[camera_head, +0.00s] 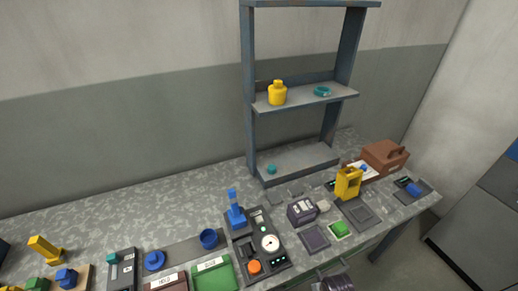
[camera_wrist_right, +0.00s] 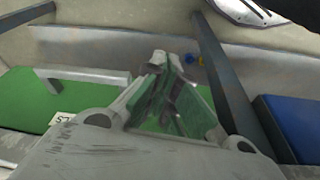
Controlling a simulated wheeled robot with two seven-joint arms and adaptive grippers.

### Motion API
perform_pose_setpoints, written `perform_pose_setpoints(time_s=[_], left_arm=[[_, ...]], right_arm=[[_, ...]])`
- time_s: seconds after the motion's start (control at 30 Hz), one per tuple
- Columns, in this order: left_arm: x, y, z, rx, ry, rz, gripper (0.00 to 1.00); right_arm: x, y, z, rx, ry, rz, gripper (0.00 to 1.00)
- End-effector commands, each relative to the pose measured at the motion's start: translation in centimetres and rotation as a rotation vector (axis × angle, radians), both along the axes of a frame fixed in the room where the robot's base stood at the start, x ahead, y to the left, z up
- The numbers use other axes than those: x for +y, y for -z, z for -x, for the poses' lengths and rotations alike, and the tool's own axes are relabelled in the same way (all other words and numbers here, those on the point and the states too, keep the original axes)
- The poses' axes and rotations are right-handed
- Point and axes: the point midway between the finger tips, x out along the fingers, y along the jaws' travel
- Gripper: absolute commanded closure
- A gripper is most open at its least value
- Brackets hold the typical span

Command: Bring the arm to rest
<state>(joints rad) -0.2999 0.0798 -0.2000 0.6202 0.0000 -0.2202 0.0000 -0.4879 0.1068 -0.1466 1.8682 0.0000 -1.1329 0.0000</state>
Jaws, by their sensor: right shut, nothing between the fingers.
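My right gripper (camera_wrist_right: 172,75) shows in the middle of the right wrist view, its two fingers together with nothing held between them. It is in front of a green panel (camera_wrist_right: 30,100) with a pale grey bar handle; I cannot tell the exact gap, and no contact is clear. My right gripper cannot be made out in the head view, where a dark object at the bottom edge is cut off and unclear. My left gripper is in neither view.
A blue panel (camera_wrist_right: 295,125) and a dark slanted bar (camera_wrist_right: 225,75) are right of the gripper. The speckled bench (camera_head: 110,205) carries a black device with a dial (camera_head: 269,243), a green bin (camera_head: 214,277), a yellow holder (camera_head: 348,183) and a brown case (camera_head: 384,156). A shelf unit (camera_head: 247,90) stands behind.

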Motion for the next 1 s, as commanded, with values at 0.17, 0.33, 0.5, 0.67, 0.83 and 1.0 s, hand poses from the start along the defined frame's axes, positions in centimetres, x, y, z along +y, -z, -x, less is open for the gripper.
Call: perform_pose_setpoints(time_s=[0.17,0.33,0.5,0.67,0.83,1.0], left_arm=[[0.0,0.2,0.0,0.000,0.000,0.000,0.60],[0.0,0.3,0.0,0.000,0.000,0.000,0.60],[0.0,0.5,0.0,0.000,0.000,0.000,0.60],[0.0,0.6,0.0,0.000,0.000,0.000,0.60],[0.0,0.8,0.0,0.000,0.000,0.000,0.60],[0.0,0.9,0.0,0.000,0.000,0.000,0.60]], right_arm=[[-0.1,4.2,1.0,0.016,-0.002,0.001,1.00],[-0.3,7.9,2.2,0.029,-0.005,0.003,1.00],[-0.5,11.3,3.7,0.040,-0.007,0.004,1.00],[-0.7,14.5,5.3,0.052,-0.009,0.006,1.00],[-1.0,17.6,7.3,0.065,-0.012,0.007,1.00],[-1.3,20.6,9.5,0.076,-0.015,0.008,1.00]])
